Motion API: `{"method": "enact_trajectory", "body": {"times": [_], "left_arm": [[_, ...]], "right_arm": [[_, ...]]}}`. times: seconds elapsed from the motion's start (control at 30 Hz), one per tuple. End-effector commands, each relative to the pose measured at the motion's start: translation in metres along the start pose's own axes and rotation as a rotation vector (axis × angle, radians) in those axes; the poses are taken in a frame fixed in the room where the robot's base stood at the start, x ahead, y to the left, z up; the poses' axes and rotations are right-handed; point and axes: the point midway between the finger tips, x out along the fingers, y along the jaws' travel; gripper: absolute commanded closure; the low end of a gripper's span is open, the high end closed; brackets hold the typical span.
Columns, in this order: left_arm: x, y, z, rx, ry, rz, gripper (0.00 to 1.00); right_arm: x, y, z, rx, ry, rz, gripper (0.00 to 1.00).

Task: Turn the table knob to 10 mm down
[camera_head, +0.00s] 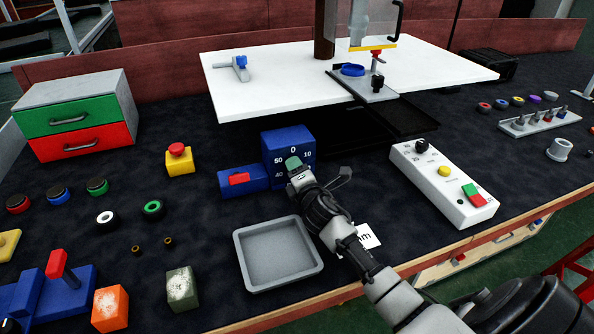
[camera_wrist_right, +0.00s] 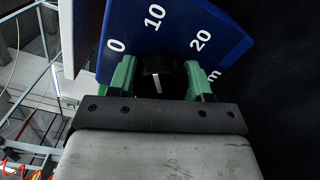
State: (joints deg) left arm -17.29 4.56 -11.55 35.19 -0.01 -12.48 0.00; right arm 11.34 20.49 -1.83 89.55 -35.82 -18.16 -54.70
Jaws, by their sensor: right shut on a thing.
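The table knob (camera_wrist_right: 158,80) is black with a short white pointer line. It sits on a blue dial box (camera_head: 288,141) marked 0, 10, 20, 40 and 50. In the right wrist view the blue dial face (camera_wrist_right: 170,40) shows 0, 10 and 20, and the pointer line lies roughly in line with the 10. My right gripper (camera_head: 293,166) is shut on the knob, its green fingers on either side, also in the right wrist view (camera_wrist_right: 160,82). In the head view the gripper hides the knob. My left gripper is not in view.
A white table (camera_head: 300,92) with a small press stands behind the dial box. A grey tray (camera_head: 244,275) lies in front. A white control box (camera_head: 436,190) is to the right. An emergency stop button (camera_head: 179,160) and a drawer unit (camera_head: 77,100) are to the left.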

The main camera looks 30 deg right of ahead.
Motion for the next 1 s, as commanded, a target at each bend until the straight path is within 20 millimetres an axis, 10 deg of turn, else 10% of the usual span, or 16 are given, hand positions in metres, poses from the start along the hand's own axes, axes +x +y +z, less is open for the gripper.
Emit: {"method": "enact_trajectory", "body": {"times": [0.73,0.77,1.0], "left_arm": [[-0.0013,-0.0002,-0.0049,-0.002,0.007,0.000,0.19],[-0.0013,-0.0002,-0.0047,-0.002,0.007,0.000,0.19],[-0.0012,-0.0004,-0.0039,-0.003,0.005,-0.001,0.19]], "right_arm": [[-0.0003,-0.0012,-0.0003,0.088,0.001,-0.002,0.74],[-0.0003,-0.0012,-0.0003,0.087,0.001,-0.002,0.48],[-0.0001,-0.0008,-0.0002,0.087,0.000,-0.001,0.25]]}}
